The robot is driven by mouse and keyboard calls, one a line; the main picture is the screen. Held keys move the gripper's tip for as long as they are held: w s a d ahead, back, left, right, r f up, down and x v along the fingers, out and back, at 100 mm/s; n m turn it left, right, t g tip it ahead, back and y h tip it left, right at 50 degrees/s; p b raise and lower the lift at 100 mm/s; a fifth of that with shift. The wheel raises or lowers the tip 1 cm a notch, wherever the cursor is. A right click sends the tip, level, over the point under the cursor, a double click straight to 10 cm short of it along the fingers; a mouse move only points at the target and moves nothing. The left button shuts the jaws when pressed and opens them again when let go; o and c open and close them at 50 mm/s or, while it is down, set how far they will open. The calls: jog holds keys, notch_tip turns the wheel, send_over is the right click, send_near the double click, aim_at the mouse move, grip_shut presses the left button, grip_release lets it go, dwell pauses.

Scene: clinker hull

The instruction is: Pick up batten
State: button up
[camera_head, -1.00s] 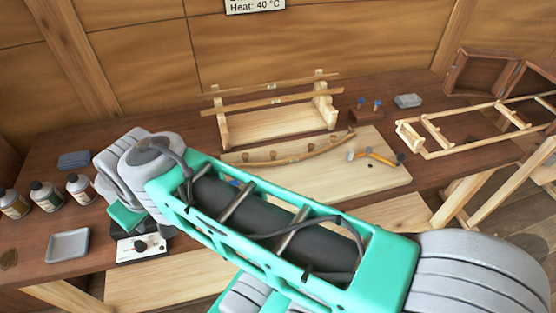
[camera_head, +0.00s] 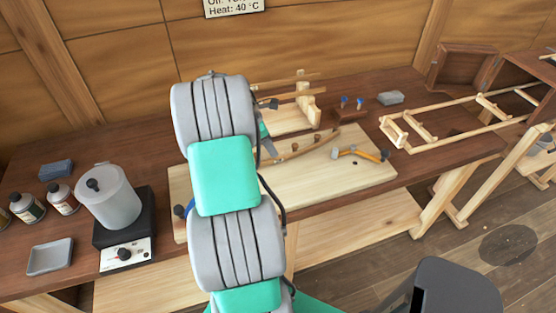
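Two thin wooden battens (camera_head: 298,93) lie across the wooden rack (camera_head: 309,113) at the back of the bench; my arm hides their left ends. Another thin strip (camera_head: 313,147), curved, lies against pegs on the pale board (camera_head: 340,178), its left part also hidden. My arm stands upright across the middle of the view. A small part of what looks like my gripper (camera_head: 268,147) shows behind the arm's right side, near the curved strip. Its fingers are mostly hidden, so I cannot tell whether they are open or touch anything.
A hammer (camera_head: 362,152) lies on the board's right. A lidded pot (camera_head: 110,198) on a heater (camera_head: 126,250), bottles (camera_head: 62,198), a grey tray (camera_head: 50,257) and a blue-grey block (camera_head: 56,169) stand left. A ladder-like frame (camera_head: 445,135) is at right. A wooden box (camera_head: 464,67) stands behind it.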

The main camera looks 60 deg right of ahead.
aim_at(278, 158)
jog(key=p+x, duration=0.1)
jog(key=x, duration=0.4)
jog(key=shift+s+f, duration=0.25)
jog(key=shift+a, duration=0.1)
grip_shut()
